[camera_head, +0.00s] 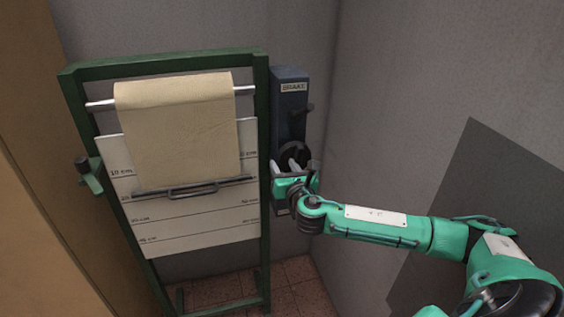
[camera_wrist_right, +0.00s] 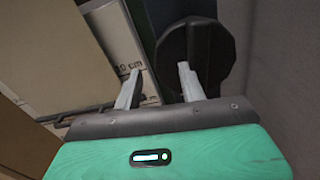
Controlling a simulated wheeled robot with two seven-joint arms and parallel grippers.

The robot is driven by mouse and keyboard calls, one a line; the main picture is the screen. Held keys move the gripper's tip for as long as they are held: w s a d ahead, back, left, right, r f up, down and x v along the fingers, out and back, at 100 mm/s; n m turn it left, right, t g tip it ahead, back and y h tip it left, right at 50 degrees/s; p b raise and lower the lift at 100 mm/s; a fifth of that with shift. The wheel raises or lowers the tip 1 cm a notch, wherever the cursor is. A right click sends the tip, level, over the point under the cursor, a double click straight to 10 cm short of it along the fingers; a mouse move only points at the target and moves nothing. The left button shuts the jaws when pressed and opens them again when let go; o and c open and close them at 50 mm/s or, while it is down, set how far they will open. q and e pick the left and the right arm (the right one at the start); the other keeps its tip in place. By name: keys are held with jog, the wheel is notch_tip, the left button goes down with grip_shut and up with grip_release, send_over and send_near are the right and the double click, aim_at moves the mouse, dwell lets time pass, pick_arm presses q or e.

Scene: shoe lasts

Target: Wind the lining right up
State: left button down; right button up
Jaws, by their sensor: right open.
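The tan lining (camera_head: 180,135) hangs from a roll on a metal bar (camera_head: 102,104) in a green frame (camera_head: 262,120). Its lower edge carries a dark bar with a handle (camera_head: 193,191), near the second line of the white marked board (camera_head: 200,222). My left gripper is out of view.
A green bracket with a dark knob (camera_head: 86,170) sticks out from the frame's left side. A brown panel (camera_head: 35,200) stands close on the left. Grey walls (camera_head: 400,80) close in behind and on the right. A little tiled floor (camera_head: 290,285) shows below.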

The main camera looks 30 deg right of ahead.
jog(key=shift+s+d+f, duration=0.15)
jog(key=shift+d+f, duration=0.05)
jog(key=shift+f, duration=0.1)
dwell(0.4)
grip_shut()
jog(key=shift+a+f+m, duration=0.1)
jog(key=shift+m, duration=0.4)
jog(key=shift+s+m+b, duration=0.1)
jog(key=shift+m+b, duration=0.4)
jog(key=shift+m, duration=0.1)
jog(key=shift+s+m, duration=0.1)
jog(key=shift+m, duration=0.4)
jog(key=shift+s+d, duration=0.15)
jog(key=shift+d, duration=0.1)
